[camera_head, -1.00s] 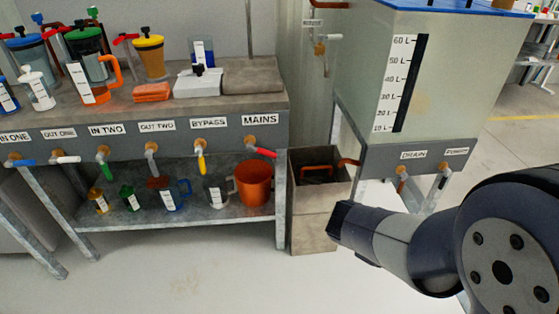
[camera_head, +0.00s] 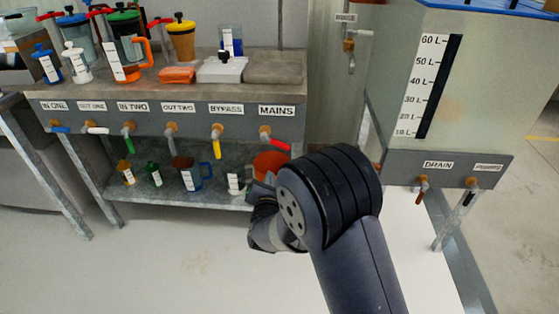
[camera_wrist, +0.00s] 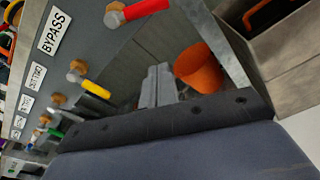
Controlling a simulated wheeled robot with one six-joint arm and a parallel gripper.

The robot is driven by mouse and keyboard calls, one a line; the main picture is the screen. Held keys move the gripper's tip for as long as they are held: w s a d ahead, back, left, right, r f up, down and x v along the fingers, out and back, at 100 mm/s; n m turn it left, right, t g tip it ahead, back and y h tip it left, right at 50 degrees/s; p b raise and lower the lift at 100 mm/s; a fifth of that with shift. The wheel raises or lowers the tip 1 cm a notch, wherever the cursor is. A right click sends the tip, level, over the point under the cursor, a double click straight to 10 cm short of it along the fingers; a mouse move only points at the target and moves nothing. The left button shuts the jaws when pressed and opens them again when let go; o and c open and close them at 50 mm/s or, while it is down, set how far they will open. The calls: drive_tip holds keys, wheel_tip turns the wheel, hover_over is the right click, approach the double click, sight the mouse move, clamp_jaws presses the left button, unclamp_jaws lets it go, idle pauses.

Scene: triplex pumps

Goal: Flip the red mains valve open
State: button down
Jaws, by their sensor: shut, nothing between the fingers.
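The red mains valve (camera_head: 278,146) sticks out of the bench front under the MAINS label (camera_head: 277,111). Its red handle points to the right and slightly down. In the wrist view the red valve (camera_wrist: 147,9) lies at the top edge, partly cut off. My gripper (camera_head: 262,188) is below the valve in the head view, in front of the lower shelf, and partly hidden by my arm. In the wrist view its fingers (camera_wrist: 158,70) are together and empty, apart from the red handle.
The yellow bypass valve (camera_head: 216,149) is left of the red one, with several other valves further left. An orange pot (camera_head: 270,163) stands on the lower shelf (camera_head: 110,192) behind my gripper. A tank (camera_head: 470,90) stands on the right.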

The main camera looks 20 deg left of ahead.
sight(280, 145)
drive_tip(key=b+x, duration=0.2)
drive_tip(key=x, duration=0.7)
drive_tip(key=shift+w+d+r, duration=0.1)
drive_tip(key=shift+d+r, duration=0.2)
drive_tip(key=shift+r, duration=0.3)
drive_tip(key=shift+d+r, duration=0.3)
drive_tip(key=shift+r, duration=0.3)
drive_tip(key=shift+w+d+r, duration=0.1)
drive_tip(key=shift+d+r, duration=0.2)
drive_tip(key=shift+r, duration=0.3)
drive_tip(key=shift+a+r, duration=0.1)
drive_tip(key=shift+a, duration=0.05)
